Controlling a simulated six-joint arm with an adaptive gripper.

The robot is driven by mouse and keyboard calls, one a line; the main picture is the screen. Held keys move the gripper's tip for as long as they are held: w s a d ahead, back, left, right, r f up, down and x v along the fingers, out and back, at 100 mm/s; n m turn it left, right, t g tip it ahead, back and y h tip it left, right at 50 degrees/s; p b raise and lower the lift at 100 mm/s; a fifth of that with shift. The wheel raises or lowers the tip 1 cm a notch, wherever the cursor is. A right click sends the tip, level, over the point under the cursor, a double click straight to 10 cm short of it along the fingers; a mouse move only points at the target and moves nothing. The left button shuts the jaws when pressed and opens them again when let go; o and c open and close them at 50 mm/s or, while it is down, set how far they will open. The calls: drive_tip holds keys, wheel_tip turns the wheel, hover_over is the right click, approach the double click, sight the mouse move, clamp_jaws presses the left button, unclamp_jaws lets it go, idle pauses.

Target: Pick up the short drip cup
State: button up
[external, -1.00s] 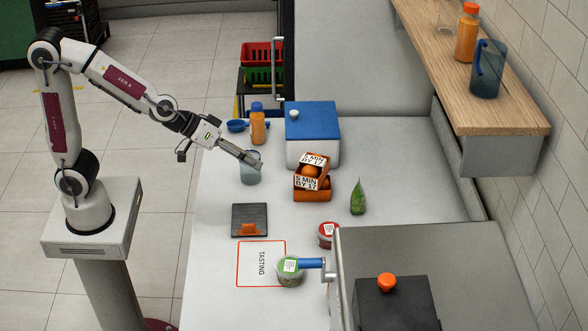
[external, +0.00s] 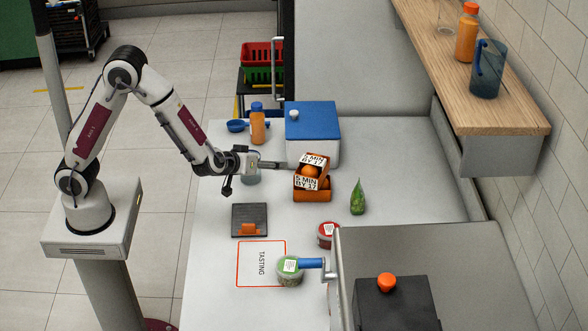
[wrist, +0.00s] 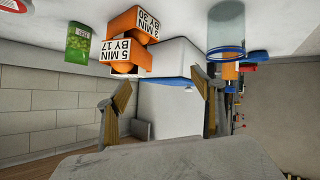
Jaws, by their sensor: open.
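A short translucent blue-grey cup (external: 251,179) stands on the white counter. In the external view its upper part is hidden behind my gripper (external: 274,164). In the wrist view, which is upside down, the cup (wrist: 226,28) shows at the upper right with its blue rim towards the picture's middle. My gripper (wrist: 155,90) is open and empty, with its fingers spread. The cup is beyond the right-hand finger in that picture, not between the fingers. Whether finger and cup touch cannot be told.
Stacked orange boxes (external: 312,185) stand right of the gripper, a blue-lidded white cooler (external: 313,135) behind. An orange bottle (external: 258,128) and blue scoop (external: 236,126) are behind the cup. A dark scale (external: 250,221) lies in front. A blue jug (external: 487,80) is on the shelf.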

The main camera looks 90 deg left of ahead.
drive_tip(key=s+a+f+n+g+y, duration=0.2)
drive_tip(key=s+a+f+g+y, duration=0.2)
drive_tip(key=s+a+f, duration=0.1)
drive_tip(key=shift+s+a+f, duration=0.35)
drive_tip(key=shift+s+a, duration=0.1)
drive_tip(key=shift+s, duration=0.45)
drive_tip(key=shift+x, duration=1.3)
drive_tip(key=shift+f, duration=0.1)
drive_tip(key=shift+a+f, duration=0.45)
drive_tip(key=shift+a, duration=0.4)
drive_tip(key=shift+a+f, duration=0.5)
drive_tip(key=shift+a, duration=0.35)
drive_tip(key=shift+w+a+f, duration=0.2)
drive_tip(key=shift+a+f, duration=0.05)
drive_tip(key=shift+a, duration=0.4)
drive_tip(key=shift+c, duration=0.4)
